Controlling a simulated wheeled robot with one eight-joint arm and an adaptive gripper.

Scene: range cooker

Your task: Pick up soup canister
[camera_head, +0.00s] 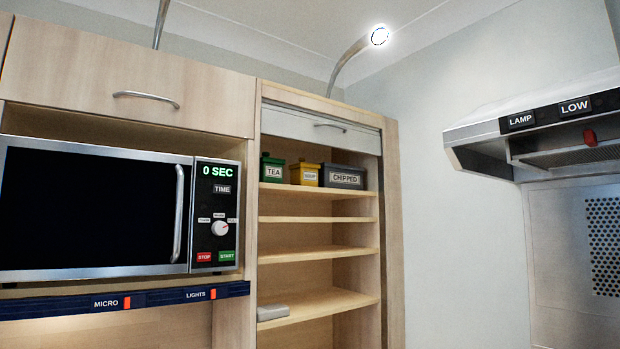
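The yellow canister (305,174) stands on the top shelf of the open cabinet. Its small label appears to read "SOUP". A green canister labelled "TEA" (272,169) stands to its left. A wider dark grey canister labelled "CHIPPED" (342,177) stands close on its right. The yellow canister's front and lid show. My gripper is not in view.
The open shelf unit (318,221) has mostly bare lower shelves, with a grey flat object (272,312) on one. A microwave (95,210) is at left. A range hood (545,120) juts out at right. A rolled-up shutter (320,128) hangs above the top shelf.

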